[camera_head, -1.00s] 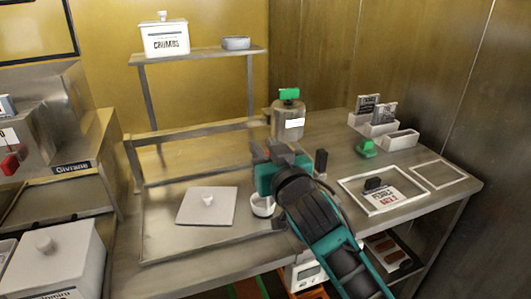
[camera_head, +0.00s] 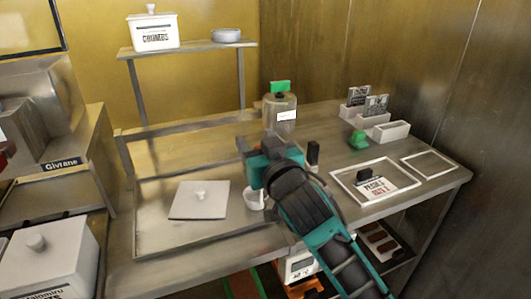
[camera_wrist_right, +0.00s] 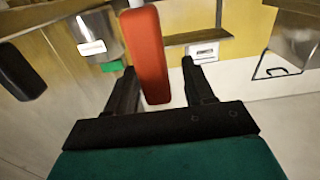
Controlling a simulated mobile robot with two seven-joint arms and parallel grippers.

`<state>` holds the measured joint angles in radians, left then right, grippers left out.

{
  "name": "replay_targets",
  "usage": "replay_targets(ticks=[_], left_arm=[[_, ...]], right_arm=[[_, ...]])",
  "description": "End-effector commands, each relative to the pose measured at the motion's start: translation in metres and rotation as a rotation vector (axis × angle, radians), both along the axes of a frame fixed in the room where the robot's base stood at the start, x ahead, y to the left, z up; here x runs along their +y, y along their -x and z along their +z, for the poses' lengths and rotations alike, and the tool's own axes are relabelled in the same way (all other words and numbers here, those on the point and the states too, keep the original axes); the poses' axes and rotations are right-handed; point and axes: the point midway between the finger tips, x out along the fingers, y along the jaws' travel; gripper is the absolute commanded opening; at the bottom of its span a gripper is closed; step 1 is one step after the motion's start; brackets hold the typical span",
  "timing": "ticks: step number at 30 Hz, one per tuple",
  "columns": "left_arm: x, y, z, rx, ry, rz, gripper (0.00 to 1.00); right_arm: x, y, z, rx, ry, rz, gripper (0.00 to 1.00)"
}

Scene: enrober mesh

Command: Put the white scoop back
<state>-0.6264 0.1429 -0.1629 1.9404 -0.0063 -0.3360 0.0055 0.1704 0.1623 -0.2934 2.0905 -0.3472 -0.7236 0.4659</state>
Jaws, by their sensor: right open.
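A small white cup-shaped thing (camera_head: 254,199), which looks like the white scoop, shows at the right end of the metal tray (camera_head: 150,240). My right gripper (camera_head: 262,150) is just above and beside it and hides part of it. In the right wrist view my right gripper (camera_wrist_right: 160,95) is open. A red bar (camera_wrist_right: 147,50) reaches in between its two fingers, nearer the left one, with a gap to the right one. I cannot tell whether this bar is the scoop's handle. My left gripper is not in view.
A metal jar with a green top (camera_head: 280,112) stands behind my gripper. White-framed trays (camera_head: 375,187), a green item (camera_head: 358,139) and small bins (camera_head: 388,131) are further right.

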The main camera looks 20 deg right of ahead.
Motion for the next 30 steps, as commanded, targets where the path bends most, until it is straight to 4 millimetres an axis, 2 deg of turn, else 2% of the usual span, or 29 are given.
replay_targets(ticks=[5,12,18,24,30], left_arm=[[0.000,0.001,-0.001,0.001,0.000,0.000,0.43],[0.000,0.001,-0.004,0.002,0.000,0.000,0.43],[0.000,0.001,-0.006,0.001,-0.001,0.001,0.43],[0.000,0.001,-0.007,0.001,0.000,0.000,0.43],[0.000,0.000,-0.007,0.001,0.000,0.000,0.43]], right_arm=[[0.000,0.026,-0.001,0.001,-0.002,0.001,0.53],[-0.002,0.076,-0.002,0.003,-0.002,0.000,0.53],[-0.004,0.106,-0.001,0.001,-0.001,0.000,0.53],[-0.004,0.118,0.000,0.001,-0.001,0.000,0.53],[-0.004,0.119,0.001,-0.001,-0.001,0.000,0.53]])
